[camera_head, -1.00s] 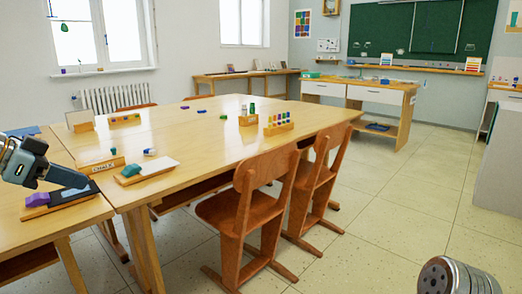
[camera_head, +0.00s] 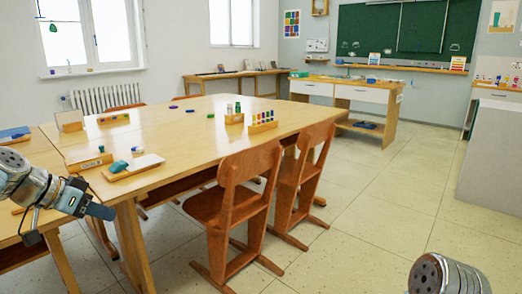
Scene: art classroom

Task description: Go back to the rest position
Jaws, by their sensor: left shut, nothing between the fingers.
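My left gripper (camera_head: 100,210) shows at the left edge. Its fingers are shut with nothing between them, pointing right over the near left end of the tables. It hangs in front of the near table's edge. My right arm shows only as a grey rounded link at the bottom right; its gripper is out of view.
A large wooden table (camera_head: 180,130) holds a board with a teal item (camera_head: 118,166), a wooden chalk box (camera_head: 88,161) and a rack of coloured pieces (camera_head: 263,122). Wooden chairs (camera_head: 240,200) stand at its right side. The tiled floor (camera_head: 390,190) at right is clear.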

